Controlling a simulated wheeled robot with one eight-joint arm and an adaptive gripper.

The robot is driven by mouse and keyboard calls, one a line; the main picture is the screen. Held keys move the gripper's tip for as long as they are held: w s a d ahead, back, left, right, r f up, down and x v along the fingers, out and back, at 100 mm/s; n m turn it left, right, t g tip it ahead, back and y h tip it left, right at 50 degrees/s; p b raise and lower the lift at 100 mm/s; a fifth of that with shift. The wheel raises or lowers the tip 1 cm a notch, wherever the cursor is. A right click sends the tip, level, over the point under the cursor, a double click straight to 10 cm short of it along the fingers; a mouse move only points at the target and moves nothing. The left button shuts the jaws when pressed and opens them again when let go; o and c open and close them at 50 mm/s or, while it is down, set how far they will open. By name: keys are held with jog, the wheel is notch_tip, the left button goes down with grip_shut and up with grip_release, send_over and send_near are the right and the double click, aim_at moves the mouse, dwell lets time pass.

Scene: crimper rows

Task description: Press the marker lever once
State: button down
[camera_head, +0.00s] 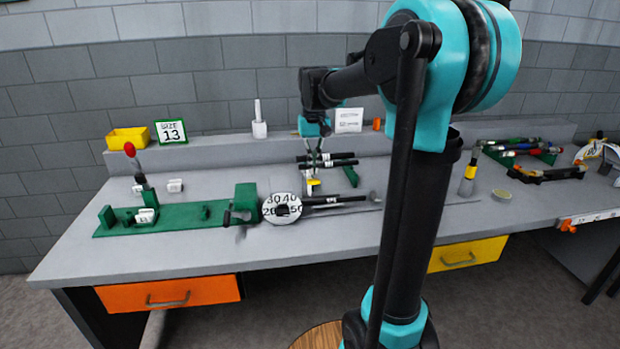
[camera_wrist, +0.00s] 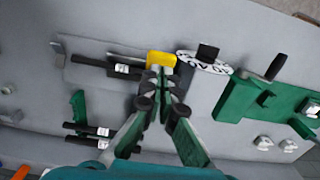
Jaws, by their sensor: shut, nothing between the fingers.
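A lever with a red knob (camera_head: 130,149) stands upright on the left part of a long green base (camera_head: 180,218). It is the clearest lever in view; I cannot read a marker label on it. The base also shows in the wrist view (camera_wrist: 236,100), at the right. My gripper (camera_head: 313,172) is shut and empty, far to the right of the red-knobbed lever. In the wrist view my fingertips (camera_wrist: 160,76) meet beside a small yellow piece (camera_wrist: 161,59). I cannot tell whether they touch it.
A white numbered dial (camera_head: 281,208) stands at the base's right end, close to my gripper. Dark labelled handles (camera_head: 330,157) lie around the gripper. A size 13 card (camera_head: 171,131) and yellow bin (camera_head: 127,138) stand behind. Small white blocks (camera_head: 175,186) lie near the lever.

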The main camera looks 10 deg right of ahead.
jog(key=shift+f, duration=0.15)
jog(key=shift+f, duration=3.5)
jog(key=shift+r, duration=5.05)
